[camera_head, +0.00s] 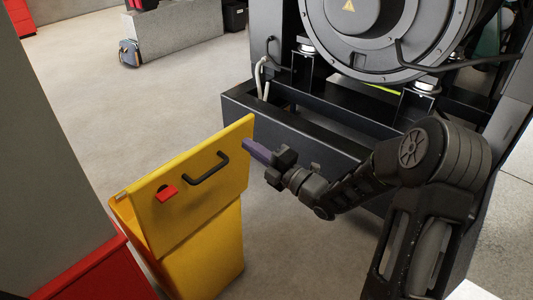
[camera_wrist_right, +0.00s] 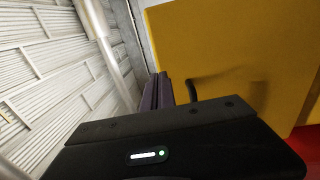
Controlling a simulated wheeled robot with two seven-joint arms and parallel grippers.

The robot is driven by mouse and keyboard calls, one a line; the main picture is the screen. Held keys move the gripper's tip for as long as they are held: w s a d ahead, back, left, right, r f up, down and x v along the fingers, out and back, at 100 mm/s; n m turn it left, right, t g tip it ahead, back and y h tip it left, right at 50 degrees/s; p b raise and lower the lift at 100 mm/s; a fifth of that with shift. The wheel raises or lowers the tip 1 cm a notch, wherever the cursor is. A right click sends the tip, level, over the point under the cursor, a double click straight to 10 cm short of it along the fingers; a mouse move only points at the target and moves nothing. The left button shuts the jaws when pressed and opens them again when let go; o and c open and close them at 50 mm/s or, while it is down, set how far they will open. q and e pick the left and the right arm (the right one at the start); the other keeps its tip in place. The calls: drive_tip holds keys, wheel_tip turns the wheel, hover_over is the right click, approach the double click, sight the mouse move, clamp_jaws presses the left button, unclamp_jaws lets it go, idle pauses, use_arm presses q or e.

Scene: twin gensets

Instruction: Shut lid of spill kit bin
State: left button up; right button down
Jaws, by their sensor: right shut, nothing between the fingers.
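The yellow spill kit bin (camera_head: 205,262) stands on the floor at the lower left of the head view. Its yellow lid (camera_head: 215,200) is a steeply tilted panel, raised above the bin body, with a black bar handle (camera_head: 207,170) and a red tab (camera_head: 167,193) on its visible face. The bin's inside is hidden. My right gripper (camera_head: 257,152) is shut and empty, beside the lid's upper right edge; I cannot tell whether it touches. In the right wrist view the purple fingers (camera_wrist_right: 157,92) are close to the lid (camera_wrist_right: 230,50) and the handle (camera_wrist_right: 191,90). My left gripper is out of view.
A dark genset frame (camera_head: 300,140) with a large round housing stands behind and right of the gripper. A grey wall or pillar (camera_head: 55,170) and a red box (camera_head: 105,275) flank the bin on the left. The floor behind the bin is clear.

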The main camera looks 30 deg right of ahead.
sight(230, 132)
drive_tip(key=p+x, duration=0.1)
drive_tip(key=x, duration=0.4)
idle(0.3)
